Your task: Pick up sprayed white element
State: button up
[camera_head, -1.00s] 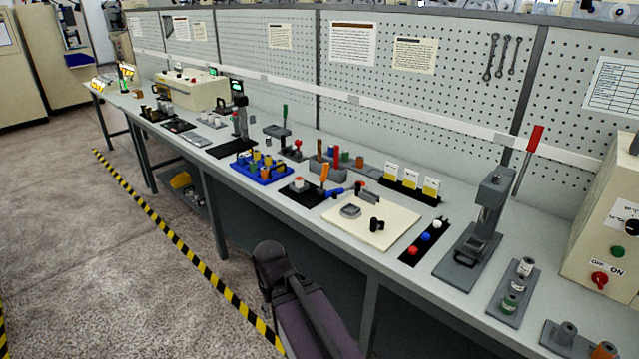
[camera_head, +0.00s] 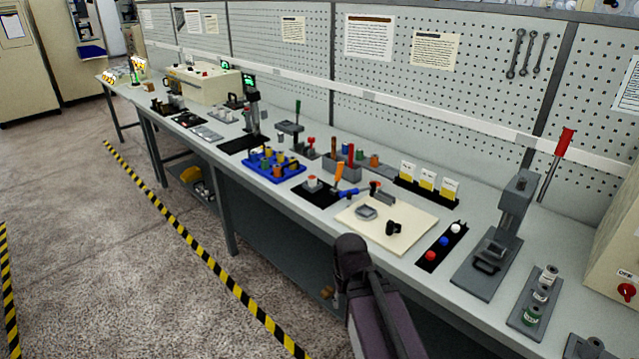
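A small white element (camera_head: 455,229) stands at the far end of a black strip (camera_head: 433,259) on the bench, in line with a blue element (camera_head: 443,241) and a red element (camera_head: 430,256). Another small piece with a white top (camera_head: 312,182) sits on a black mat left of the cream board. I cannot tell from this distance which white surface is sprayed. My dark arm rises at the bottom middle, in front of the bench edge. My gripper does not show.
The long grey bench (camera_head: 330,222) is crowded. A cream board (camera_head: 408,240) with small parts lies left of the strip. A grey press (camera_head: 503,225) with a red-handled lever stands to its right. A blue tray (camera_head: 262,173) sits further left. The floor in front is clear.

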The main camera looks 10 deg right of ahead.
aim_at(312, 178)
jog(key=u, duration=0.05)
jog(key=i, duration=1)
jog(key=z, duration=0.05)
